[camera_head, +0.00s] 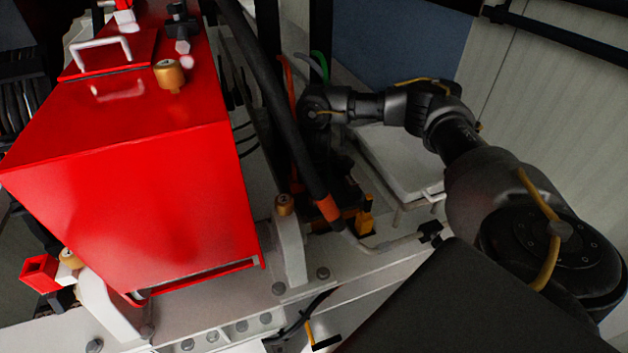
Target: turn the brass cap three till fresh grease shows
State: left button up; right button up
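Three brass caps show. One brass cap (170,75) stands on top of the red housing (150,150). A second brass cap (285,205) sits on a white upright bracket (290,248) right of the housing. A third brass cap (68,258) is at the housing's lower left. I cannot tell which is number three, and no grease is visible. My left gripper is out of view.
A thick black hose (275,95) with an orange end runs down between the housing and my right arm. A white tray (400,165) lies behind the arm. A pale pipe (385,244) and a bolted white frame (215,328) lie in front.

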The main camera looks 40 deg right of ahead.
jog(key=shift+w+r, duration=0.1)
dwell(0.3)
jog(key=o, duration=1)
notch_tip(320, 180, up, 11)
jog(key=shift+f+b, duration=0.15)
jog(key=shift+b, duration=0.25)
